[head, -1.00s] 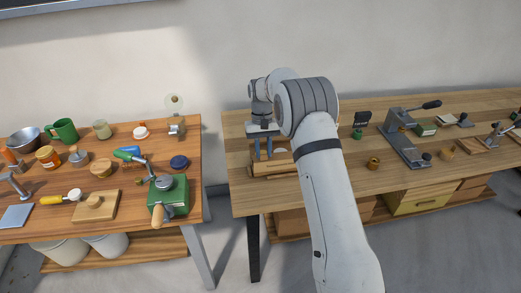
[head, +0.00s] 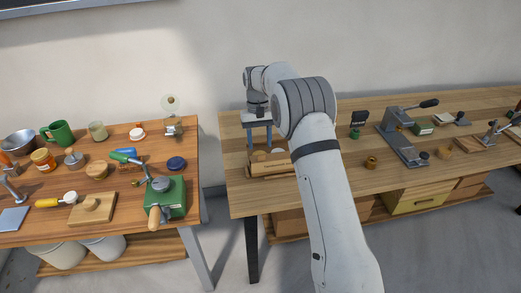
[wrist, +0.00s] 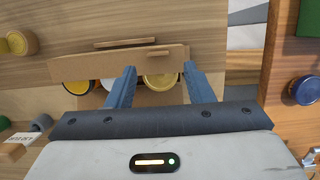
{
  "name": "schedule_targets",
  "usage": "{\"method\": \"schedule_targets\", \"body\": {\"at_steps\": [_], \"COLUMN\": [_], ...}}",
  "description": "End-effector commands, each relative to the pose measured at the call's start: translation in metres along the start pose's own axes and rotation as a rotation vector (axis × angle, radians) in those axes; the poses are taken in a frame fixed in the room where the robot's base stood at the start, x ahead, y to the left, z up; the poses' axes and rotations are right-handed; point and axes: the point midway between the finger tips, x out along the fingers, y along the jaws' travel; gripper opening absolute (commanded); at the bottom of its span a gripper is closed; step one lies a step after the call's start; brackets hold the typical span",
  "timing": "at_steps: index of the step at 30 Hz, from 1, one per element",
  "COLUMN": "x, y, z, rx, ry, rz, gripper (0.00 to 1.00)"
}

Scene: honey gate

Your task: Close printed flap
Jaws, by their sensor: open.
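A light-brown wooden piece (wrist: 118,65) with a thin raised strip lies in front of my gripper in the wrist view. It also shows at the left end of the right table in the head view (head: 268,168). I see no print on it, and cannot tell whether it is the printed flap or how far any flap stands open. My gripper (wrist: 159,68) is open, its two blue fingers spread at the piece's near edge; contact is unclear. It also shows above the table in the head view (head: 259,146). A yellow round lid (wrist: 162,81) shows between the fingers, partly hidden.
The left table (head: 195,215) stands across a narrow gap and holds a green box-shaped device (head: 177,195), jars and a green mug (head: 62,131).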

Motion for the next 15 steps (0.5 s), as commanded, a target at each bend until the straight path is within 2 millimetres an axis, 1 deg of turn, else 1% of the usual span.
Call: {"method": "schedule_targets", "body": {"at_steps": [1, 3, 6, 10, 15], "x": [-0.009, -0.019, -0.031, -0.038, -0.039], "y": [0.000, 0.000, 0.000, 0.001, 0.000], "z": [-0.001, -0.001, -0.001, 0.000, 0.000], "rx": [0.000, 0.000, 0.000, 0.000, 0.000], "ry": [0.004, 0.003, 0.002, 0.000, -0.001], "rz": [0.000, 0.000, 0.000, 0.000, 0.000], "gripper": [0.47, 0.47, 0.47, 0.47, 0.47]}}
